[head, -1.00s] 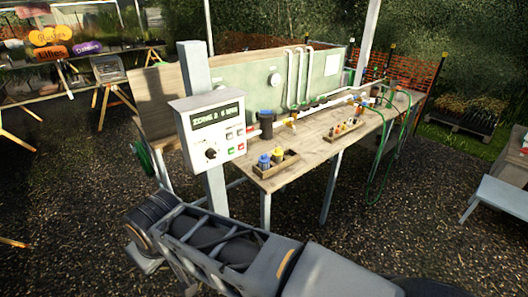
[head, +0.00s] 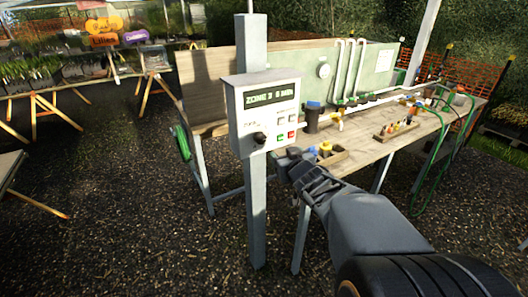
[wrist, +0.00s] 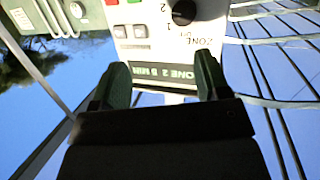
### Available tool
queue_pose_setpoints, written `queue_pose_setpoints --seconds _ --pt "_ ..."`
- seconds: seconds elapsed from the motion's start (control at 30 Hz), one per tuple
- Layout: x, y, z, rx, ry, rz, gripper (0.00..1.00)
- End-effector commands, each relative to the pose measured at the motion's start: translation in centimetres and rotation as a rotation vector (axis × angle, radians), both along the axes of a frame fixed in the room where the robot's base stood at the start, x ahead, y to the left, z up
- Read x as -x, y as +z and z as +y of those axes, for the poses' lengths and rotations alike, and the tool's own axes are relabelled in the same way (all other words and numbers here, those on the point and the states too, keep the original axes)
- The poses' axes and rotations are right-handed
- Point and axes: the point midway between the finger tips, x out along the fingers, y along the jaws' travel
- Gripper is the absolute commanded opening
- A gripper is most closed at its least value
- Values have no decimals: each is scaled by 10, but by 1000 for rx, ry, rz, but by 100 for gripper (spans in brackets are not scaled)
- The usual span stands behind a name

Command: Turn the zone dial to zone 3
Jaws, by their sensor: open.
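The zone dial (head: 260,138) is a round black knob at the lower left of a pale control box (head: 238,128) on a grey post. The box's dark display (head: 270,94) shows a zone line, but I cannot read its digit surely. In the wrist view the dial (wrist: 184,12) is at the top, beside printed numbers; its pointer setting is unclear. The display (wrist: 160,74) lies between the fingers in that picture. My gripper (head: 289,154) is open and empty, just right of and below the box in the head view, apart from the dial.
Small red, green and grey buttons (head: 286,127) sit right of the dial. A wooden bench (head: 366,150) behind carries a tray of coloured bottles, a dark canister (head: 312,118) and pipes. The gravel left of the post is clear.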

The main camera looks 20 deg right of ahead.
Motion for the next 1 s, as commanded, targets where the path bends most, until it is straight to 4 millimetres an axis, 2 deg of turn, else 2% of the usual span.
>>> queue_pose_setpoints --seconds 0.03,0.1,0.33,0.47,0.57,1.0 --pt "-3 -13 -5 -7 32 -39 69" --pt "-6 -17 -6 -21 91 -95 69" --pt "-7 -25 -5 -68 228 -193 69" --pt "-14 -26 -2 -80 260 -209 69" --pt "-28 -26 0 -83 266 -212 69" --pt "-109 -24 10 -82 264 -212 69"
